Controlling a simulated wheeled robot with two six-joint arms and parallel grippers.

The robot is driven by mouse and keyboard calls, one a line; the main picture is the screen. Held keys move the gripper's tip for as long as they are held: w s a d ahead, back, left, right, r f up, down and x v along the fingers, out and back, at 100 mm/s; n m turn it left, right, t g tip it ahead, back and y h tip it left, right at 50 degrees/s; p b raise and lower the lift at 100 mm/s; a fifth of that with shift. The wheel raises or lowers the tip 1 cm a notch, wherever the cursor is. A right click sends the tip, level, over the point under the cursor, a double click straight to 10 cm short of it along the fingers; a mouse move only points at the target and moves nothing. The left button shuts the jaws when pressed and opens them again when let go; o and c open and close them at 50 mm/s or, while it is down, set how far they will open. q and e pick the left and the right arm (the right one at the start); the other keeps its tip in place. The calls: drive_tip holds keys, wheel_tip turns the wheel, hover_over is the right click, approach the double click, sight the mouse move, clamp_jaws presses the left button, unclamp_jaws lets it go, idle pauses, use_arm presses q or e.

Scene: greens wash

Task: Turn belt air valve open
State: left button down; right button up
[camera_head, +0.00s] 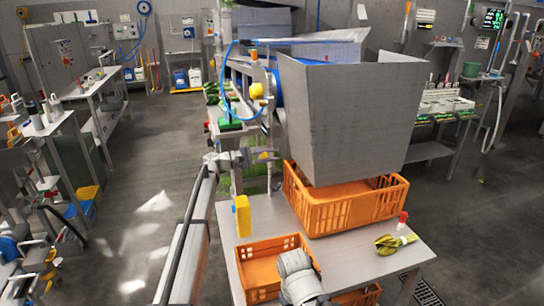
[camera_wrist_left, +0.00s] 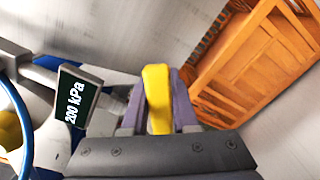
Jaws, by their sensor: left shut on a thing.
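The belt air valve's yellow lever (camera_wrist_left: 157,90) stands between the two purple-grey fingers of my left gripper (camera_wrist_left: 158,118) in the left wrist view. The fingers are shut on it from both sides. In the head view my left gripper (camera_head: 268,156) is at the near end of the belt machine, left of the big grey hopper. The lever is small there and mostly hidden by the fingers.
A grey hopper (camera_head: 345,115) stands over an orange crate (camera_head: 345,215) on the steel table. A blue hose (camera_head: 228,80) loops by the machine.

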sight(262, 156)
idle(0.3)
use_arm(q)
drive_tip(key=c, duration=0.7)
unclamp_jaws()
drive_tip(key=shift+a, duration=0.15)
drive_tip(key=shift+v, duration=3.8)
